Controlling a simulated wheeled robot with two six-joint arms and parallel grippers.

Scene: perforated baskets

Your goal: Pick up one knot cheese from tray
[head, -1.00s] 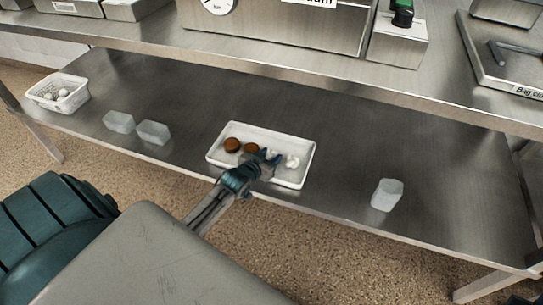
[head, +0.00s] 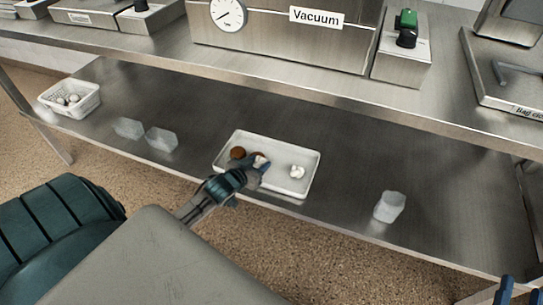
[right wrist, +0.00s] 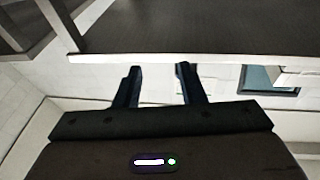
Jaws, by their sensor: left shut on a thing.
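A white tray (head: 314,168) lies on the lower steel shelf. My left gripper (head: 262,166) is over the tray's left half, shut on a white knot cheese (head: 259,160) that its fingers partly cover. Another white knot cheese (head: 297,172) sits in the right half of the tray. A brown round piece (head: 238,153) is at the left end, and a second brown piece is mostly hidden behind the held cheese. My right gripper (right wrist: 158,68) is open and empty in the right wrist view, away from the tray. Its blue fingers also show at the head view's lower right corner.
A white perforated basket (head: 72,98) with several pale balls stands at the shelf's left end. Two clear containers (head: 128,128) (head: 161,139) stand left of the tray and another (head: 389,207) to its right. The upper shelf with a vacuum machine (head: 290,38) overhangs behind.

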